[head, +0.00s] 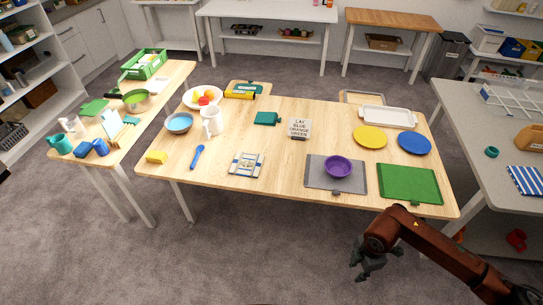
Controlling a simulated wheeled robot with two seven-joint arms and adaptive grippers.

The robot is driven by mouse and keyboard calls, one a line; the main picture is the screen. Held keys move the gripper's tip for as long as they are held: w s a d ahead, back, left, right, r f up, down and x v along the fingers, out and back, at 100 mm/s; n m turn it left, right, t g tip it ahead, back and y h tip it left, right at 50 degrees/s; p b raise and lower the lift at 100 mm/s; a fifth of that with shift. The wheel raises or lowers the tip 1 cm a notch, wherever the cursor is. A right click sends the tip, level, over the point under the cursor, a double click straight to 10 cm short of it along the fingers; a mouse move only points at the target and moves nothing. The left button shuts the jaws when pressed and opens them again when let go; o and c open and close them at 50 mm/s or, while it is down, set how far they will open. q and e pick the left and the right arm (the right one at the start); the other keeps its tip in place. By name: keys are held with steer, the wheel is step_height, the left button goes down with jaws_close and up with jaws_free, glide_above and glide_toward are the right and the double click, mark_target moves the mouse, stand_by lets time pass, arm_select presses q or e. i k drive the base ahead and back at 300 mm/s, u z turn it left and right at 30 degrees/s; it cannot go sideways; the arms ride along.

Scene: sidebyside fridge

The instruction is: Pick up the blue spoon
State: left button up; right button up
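The blue spoon (197,156) lies on the wooden table (270,180), near its front left part, between the yellow block and a folded striped cloth. Nothing touches it. My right gripper (368,270) is in front of the table at the lower right, low and well away from the spoon. Its fingers look spread apart with nothing between them. My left gripper is not in view.
Near the spoon are a yellow block (156,157), a blue bowl (179,122), a white pitcher (212,121) and the striped cloth (247,165). A grey mat (318,180) with a purple bowl (338,167) and a green mat (409,184) lie further right.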

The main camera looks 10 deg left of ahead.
mark_target(200, 148)
steer(key=u, duration=0.05)
steer(key=i, duration=0.95)
steer(key=u, duration=0.95)
steer(key=i, duration=1.05)
steer(key=u, duration=1.25)
steer(key=i, duration=0.2)
steer(key=u, duration=0.1)
